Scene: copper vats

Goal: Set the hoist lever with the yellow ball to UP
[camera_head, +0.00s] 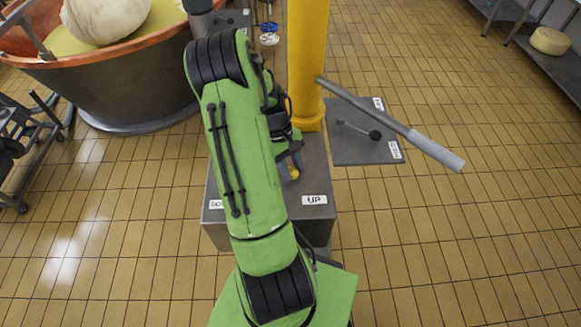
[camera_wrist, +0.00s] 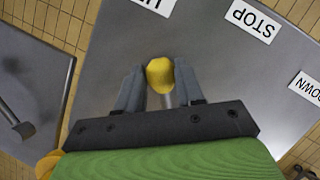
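The yellow ball (camera_wrist: 160,73) tops the hoist lever, whose grey shaft (camera_wrist: 167,99) runs down behind it. In the wrist view my gripper (camera_wrist: 161,78) has a finger close against each side of the ball and looks shut on it. The ball is just below the cut-off UP label (camera_wrist: 154,5), left of the STOP label (camera_wrist: 252,19) and DOWN label (camera_wrist: 306,88). In the head view the ball (camera_head: 294,174) shows small beside my arm, above the UP label (camera_head: 314,199) on the grey box (camera_head: 322,226). My arm hides much of the box and lever.
A yellow post (camera_head: 308,60) stands behind the box, with a long grey bar (camera_head: 395,124) reaching right from it. Under the bar, a grey plate (camera_head: 350,152) carries a black-knobbed lever (camera_head: 374,135). A copper vat (camera_head: 120,85) is at upper left.

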